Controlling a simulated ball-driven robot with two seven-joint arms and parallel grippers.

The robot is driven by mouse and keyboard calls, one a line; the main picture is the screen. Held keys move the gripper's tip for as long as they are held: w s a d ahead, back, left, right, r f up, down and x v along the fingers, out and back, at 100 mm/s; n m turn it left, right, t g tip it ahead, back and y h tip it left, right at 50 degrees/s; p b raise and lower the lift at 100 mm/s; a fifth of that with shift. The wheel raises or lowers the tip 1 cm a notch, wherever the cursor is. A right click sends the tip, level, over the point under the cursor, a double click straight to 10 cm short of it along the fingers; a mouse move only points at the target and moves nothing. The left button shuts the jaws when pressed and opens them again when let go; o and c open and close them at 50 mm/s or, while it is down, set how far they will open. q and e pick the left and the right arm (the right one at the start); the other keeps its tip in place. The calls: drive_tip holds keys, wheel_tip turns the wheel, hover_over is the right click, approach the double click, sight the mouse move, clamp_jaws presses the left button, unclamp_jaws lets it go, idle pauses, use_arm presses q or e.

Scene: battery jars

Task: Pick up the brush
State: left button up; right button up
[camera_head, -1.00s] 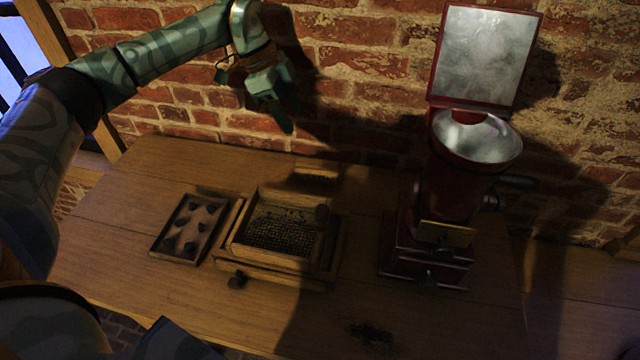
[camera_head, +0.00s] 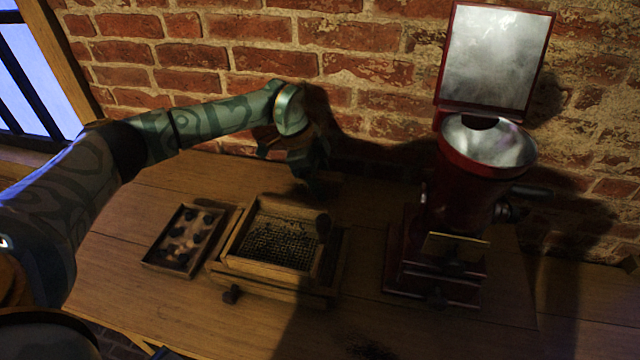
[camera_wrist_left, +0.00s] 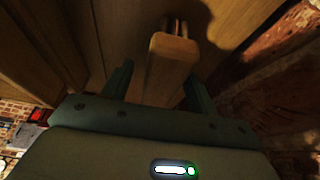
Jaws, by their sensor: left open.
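In the left wrist view, the brush (camera_wrist_left: 171,58) shows as a pale wooden block with thin prongs beyond it. It lies between the two fingers of my open left gripper (camera_wrist_left: 157,86), with a gap visible on the left side. In the head view, my left gripper (camera_head: 312,186) points down low over the table's back edge near the wall, dark in shadow. It covers the spot where the brush lies, so the brush is mostly hidden there. I cannot tell whether the fingers touch it. My right gripper is out of view.
A wooden sieve box (camera_head: 232,262) with a mesh stands in front of the gripper. A small tray (camera_head: 152,262) with several dark lumps is left of it. A red grinder (camera_head: 455,195) with a metal funnel stands at the right. The brick wall (camera_head: 350,65) is close behind.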

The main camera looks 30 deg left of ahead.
use_arm(q)
drive_tip(key=shift+d+f, duration=0.15)
drive_tip(key=shift+f, duration=0.35)
drive_tip(key=shift+r, duration=0.1)
drive_tip(key=c, duration=1.1)
drive_tip(key=shift+r, duration=0.1)
drive_tip(key=shift+r, duration=0.25)
wheel_tip(320, 180, up, 3)
drive_tip(key=shift+w+f+p, duration=0.1)
drive_tip(key=shift+f+p, duration=0.1)
drive_tip(key=shift+p, duration=0.45)
drive_tip(key=s+r+p, duration=0.1)
drive_tip(key=s+r, duration=0.2)
drive_tip(key=s, duration=0.1)
drive_tip(key=s+r+p, duration=0.1)
drive_tip(key=s+r, duration=0.2)
drive_tip(key=s, duration=0.2)
drive_tip(key=s+r+p, duration=0.1)
drive_tip(key=s+r, duration=0.2)
drive_tip(key=s, duration=0.2)
drive_tip(key=shift+s+d+r, duration=0.1)
drive_tip(key=shift+d+r, duration=0.25)
drive_tip(key=shift+r, duration=0.05)
